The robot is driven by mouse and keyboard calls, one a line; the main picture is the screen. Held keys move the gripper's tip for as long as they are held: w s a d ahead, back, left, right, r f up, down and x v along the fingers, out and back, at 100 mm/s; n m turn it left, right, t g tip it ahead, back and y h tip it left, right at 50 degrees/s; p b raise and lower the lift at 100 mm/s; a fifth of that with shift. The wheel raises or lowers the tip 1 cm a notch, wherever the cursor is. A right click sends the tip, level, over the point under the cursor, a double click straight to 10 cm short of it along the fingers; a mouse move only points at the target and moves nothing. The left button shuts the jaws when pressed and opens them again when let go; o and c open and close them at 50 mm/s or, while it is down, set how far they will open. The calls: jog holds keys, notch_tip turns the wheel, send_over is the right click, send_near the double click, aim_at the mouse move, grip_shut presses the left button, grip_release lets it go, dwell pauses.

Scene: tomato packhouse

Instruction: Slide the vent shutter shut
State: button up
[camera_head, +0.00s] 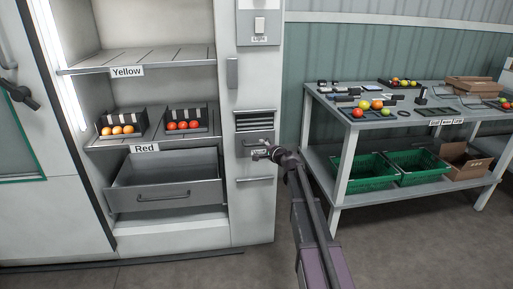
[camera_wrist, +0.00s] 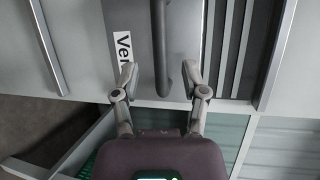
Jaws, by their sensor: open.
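The vent (camera_head: 254,120) is in the grey panel beside the cabinet shelves, and its dark slats are uncovered. The vent shutter (camera_head: 262,137) is a grey plate just below the slats. In the wrist view the picture is turned, and the shutter (camera_wrist: 185,28) shows a partly hidden label and a dark bar handle (camera_wrist: 160,45); the slats (camera_wrist: 232,45) lie to its right. My gripper (camera_head: 262,152) is at the shutter. In the wrist view my gripper (camera_wrist: 161,78) is open, with one finger on each side of the handle's end and visible gaps beside it.
A light switch (camera_head: 260,25) sits above the vent and a bar handle (camera_head: 254,179) below it. Left are shelves with tomato trays (camera_head: 184,121) and an open drawer (camera_head: 165,191). A workbench (camera_head: 345,128) with green crates (camera_head: 362,172) stands right. Floor in front is clear.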

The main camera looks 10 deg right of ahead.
aim_at(258, 145)
jog(key=shift+b+x, duration=0.35)
jog(key=shift+x, duration=2.1)
jog(key=shift+s, duration=0.1)
grip_shut()
